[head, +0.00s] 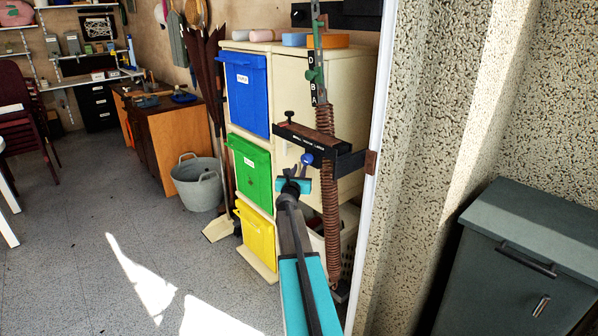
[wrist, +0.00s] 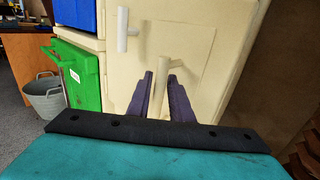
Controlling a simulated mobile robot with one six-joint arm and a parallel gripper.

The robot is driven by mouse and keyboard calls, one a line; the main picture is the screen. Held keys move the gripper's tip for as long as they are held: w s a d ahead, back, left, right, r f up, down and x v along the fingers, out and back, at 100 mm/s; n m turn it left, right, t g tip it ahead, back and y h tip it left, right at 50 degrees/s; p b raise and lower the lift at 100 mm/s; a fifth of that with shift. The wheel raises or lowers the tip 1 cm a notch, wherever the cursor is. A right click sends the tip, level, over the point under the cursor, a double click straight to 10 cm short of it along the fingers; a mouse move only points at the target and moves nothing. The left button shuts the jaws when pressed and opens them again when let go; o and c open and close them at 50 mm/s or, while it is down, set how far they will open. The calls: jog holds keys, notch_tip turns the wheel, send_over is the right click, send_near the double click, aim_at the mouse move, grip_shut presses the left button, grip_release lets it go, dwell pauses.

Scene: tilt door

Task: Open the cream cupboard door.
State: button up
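The cream cupboard (head: 292,80) stands right of centre in the head view. Its cream door (wrist: 200,35) fills the middle of the wrist view. The door has a pale upright handle (wrist: 122,30) at upper left and a second pale handle (wrist: 165,80) lower down. My gripper (wrist: 168,88) is open, with one purple finger on each side of the lower handle. I cannot tell whether the fingers touch it. In the head view my gripper (head: 304,168) is in front of the cupboard, partly hidden by my wrist.
Blue (head: 247,90), green (head: 251,170) and yellow (head: 256,236) bins are left of the door. A coil-spring post with a dark bracket (head: 318,137) stands in front of the cupboard. A metal tub (head: 198,185) and open floor lie left. A grey cabinet (head: 520,265) is right.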

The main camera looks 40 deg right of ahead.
grip_shut()
jog(key=shift+a+p, duration=0.2)
jog(key=shift+p, duration=0.15)
